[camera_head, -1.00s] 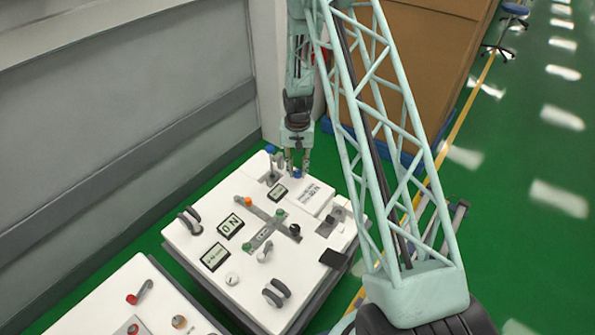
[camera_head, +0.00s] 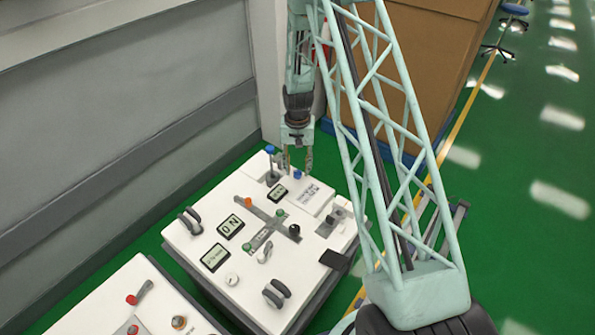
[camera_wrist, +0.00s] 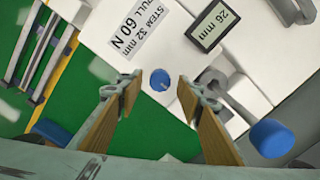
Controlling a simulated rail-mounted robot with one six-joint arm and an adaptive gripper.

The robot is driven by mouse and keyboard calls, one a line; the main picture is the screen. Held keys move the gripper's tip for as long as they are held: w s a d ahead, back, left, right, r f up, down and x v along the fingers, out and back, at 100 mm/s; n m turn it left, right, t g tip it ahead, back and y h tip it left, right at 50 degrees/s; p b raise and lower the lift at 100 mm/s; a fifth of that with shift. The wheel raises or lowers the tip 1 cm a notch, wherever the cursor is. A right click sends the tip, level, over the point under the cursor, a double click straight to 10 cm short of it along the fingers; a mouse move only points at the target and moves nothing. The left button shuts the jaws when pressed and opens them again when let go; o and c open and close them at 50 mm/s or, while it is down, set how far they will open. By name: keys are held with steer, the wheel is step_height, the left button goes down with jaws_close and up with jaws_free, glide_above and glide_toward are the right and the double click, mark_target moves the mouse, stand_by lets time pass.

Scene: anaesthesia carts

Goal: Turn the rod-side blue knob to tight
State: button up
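A small blue knob (camera_head: 297,176) sits low near the far corner of the white panel. In the wrist view this blue knob (camera_wrist: 160,80) shows in the gap between my fingertips. A second blue knob (camera_head: 270,149) tops an upright grey rod to the left; it shows larger at the lower right of the wrist view (camera_wrist: 272,138). I cannot tell for certain which one the task calls rod-side. My gripper (camera_head: 297,168) points down above the small knob, open and empty, with its fingers (camera_wrist: 159,86) on either side of it in view and apparently not touching it.
The white panel (camera_head: 205,247) carries displays, an orange knob (camera_head: 248,201), green knobs and dark grey handles. A label plate (camera_wrist: 140,33) reading "STEM 32 mm, PULL 60 N" lies beside the small knob. A grey wall (camera_head: 120,90) stands at the left.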

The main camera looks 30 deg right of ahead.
step_height(320, 180, up, 10)
steer(key=shift+r, duration=0.25)
stand_by(0.6)
steer(key=shift+r, duration=0.15)
stand_by(0.4)
step_height(320, 180, up, 20)
steer(key=n+t, duration=0.1)
steer(key=n, duration=0.1)
glide_above(297, 172)
steer(key=s+a, duration=0.6)
steer(key=s+a+r+n, duration=0.1)
steer(key=s+a+r, duration=0.5)
steer(key=s+r, duration=0.5)
steer(key=s+a+r+n+t, duration=0.1)
steer(key=s+a+r, duration=0.2)
steer(key=s, duration=0.7)
steer(key=s+a+r+n+t, duration=0.1)
steer(key=s+a+r, duration=0.2)
steer(key=s+r, duration=0.3)
steer(key=s+a+r+n+t, duration=0.1)
steer(key=s+r, duration=0.4)
steer(key=s, duration=0.8)
steer(key=shift+s+a+n, duration=0.3)
steer(key=shift+s+a, duration=0.1)
steer(key=shift+a, duration=0.5)
